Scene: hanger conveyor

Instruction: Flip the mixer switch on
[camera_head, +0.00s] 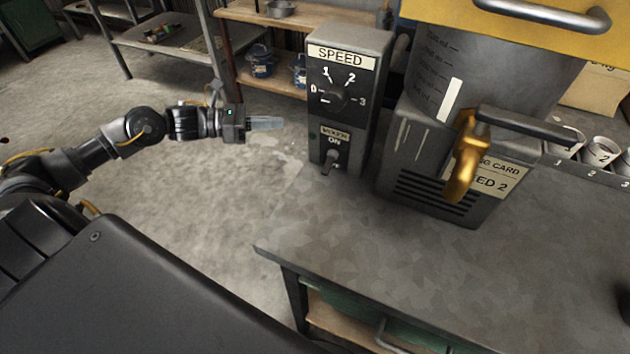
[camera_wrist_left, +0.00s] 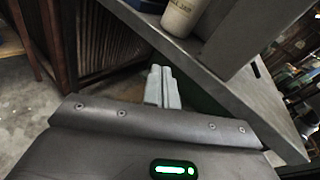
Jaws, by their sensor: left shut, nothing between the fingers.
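The mixer switch (camera_head: 330,162) is a small toggle low on the front of a grey control box (camera_head: 350,45), under a label reading MIXER and ON. Its lever appears to point down, away from ON. A speed dial (camera_head: 333,97) marked 0 to 3 is above it. My left gripper (camera_head: 267,123) is left of the box, apart from it and a little higher than the switch. Its pale fingers are shut and empty. They also show shut in the left wrist view (camera_wrist_left: 162,86), where the switch cannot be seen. My right gripper is not in view.
The box stands near the left edge of a grey bench (camera_head: 420,270). A mixer (camera_head: 440,165) with a brass tap (camera_head: 463,165) is right of it. Metal cups (camera_head: 600,152) stand farther right. A pale bottle (camera_wrist_left: 181,18) shows in the wrist view. Open floor lies left of the bench.

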